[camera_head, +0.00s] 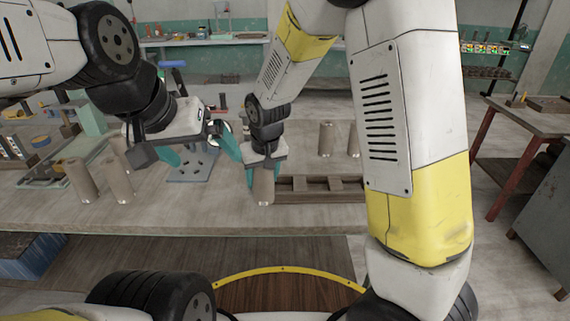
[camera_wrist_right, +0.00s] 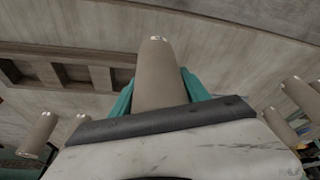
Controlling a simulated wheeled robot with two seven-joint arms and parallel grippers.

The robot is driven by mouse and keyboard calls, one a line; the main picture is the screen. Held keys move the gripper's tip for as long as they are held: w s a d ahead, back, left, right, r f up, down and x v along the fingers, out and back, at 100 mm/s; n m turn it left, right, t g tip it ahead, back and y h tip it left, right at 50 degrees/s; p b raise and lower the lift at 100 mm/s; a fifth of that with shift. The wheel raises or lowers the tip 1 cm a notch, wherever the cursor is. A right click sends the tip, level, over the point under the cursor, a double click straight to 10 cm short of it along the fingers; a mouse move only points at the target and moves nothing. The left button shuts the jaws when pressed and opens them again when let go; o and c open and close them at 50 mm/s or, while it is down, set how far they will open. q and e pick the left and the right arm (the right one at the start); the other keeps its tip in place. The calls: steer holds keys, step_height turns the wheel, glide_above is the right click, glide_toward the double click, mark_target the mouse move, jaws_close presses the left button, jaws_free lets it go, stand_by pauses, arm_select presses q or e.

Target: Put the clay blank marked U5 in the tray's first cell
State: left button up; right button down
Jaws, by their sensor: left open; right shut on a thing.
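A grey-brown clay cylinder (camera_head: 263,190) is in my right gripper (camera_head: 262,176), just left of the wooden tray (camera_head: 320,197) and low over the table. The right wrist view shows this cylinder (camera_wrist_right: 158,85) between the teal fingers (camera_wrist_right: 160,95). Its mark is not legible, so I cannot tell if it is U5. The tray, with its square cells, also shows in the right wrist view (camera_wrist_right: 58,88); its visible cells look empty. My left gripper (camera_head: 202,154) is open and empty above a blue-grey plate, left of the right gripper.
Similar clay cylinders stand at the left (camera_head: 82,181) and behind the tray (camera_head: 327,139); no marks are legible. A blue-grey plate with holes (camera_head: 190,168) lies under my left gripper. The table front (camera_head: 180,218) is clear.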

steer(key=shift+w+d+f, duration=0.7)
steer(key=shift+w+d, duration=0.15)
steer(key=shift+w, duration=0.6)
steer(key=shift+w+d+f, duration=0.75)
steer(key=shift+w+d, duration=0.1)
steer(key=shift+w, duration=0.65)
steer(key=shift+w+d+f, duration=0.7)
steer(key=shift+w+d, duration=0.15)
steer(key=shift+w, duration=0.6)
steer(key=shift+f, duration=0.2)
steer(key=c, duration=0.5)
jaws_free()
